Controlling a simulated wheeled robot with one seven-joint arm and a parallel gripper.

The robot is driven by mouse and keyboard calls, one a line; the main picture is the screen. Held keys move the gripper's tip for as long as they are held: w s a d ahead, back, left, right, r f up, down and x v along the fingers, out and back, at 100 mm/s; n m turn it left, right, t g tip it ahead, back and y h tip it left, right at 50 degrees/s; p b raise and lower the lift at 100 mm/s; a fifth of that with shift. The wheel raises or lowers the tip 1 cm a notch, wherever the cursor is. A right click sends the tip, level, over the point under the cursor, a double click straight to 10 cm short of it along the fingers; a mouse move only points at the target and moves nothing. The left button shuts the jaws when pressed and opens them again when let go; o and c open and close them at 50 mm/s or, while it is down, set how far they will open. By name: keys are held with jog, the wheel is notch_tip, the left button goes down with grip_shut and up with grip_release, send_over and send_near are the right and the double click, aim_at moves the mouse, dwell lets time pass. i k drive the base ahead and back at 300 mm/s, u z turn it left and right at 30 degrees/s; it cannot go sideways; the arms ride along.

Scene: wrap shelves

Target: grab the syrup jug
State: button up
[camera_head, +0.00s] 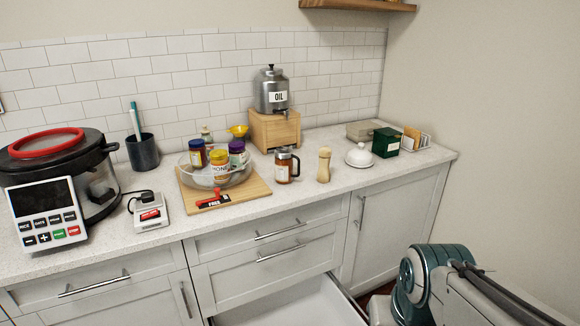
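The syrup jug (286,168) appears to be the small clear jug with amber-brown contents, a dark lid and a dark handle on its right side. It stands upright on the counter, just right of the wooden board. My arm shows at the lower right, well below and to the right of the jug. The fingers of my gripper are not in view, and nothing of mine touches the jug.
A light wooden mill (324,165) stands close right of the jug. The wooden board (255,190) with a glass bowl of jars (219,166) is left. An oil dispenser (272,92) on a wooden stand (275,131) is behind. A lower drawer (290,306) is open.

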aim_at(284, 161)
jog(key=z, duration=2.15)
jog(key=i, duration=0.95)
jog(key=u, duration=3.15)
jog(key=i, duration=0.5)
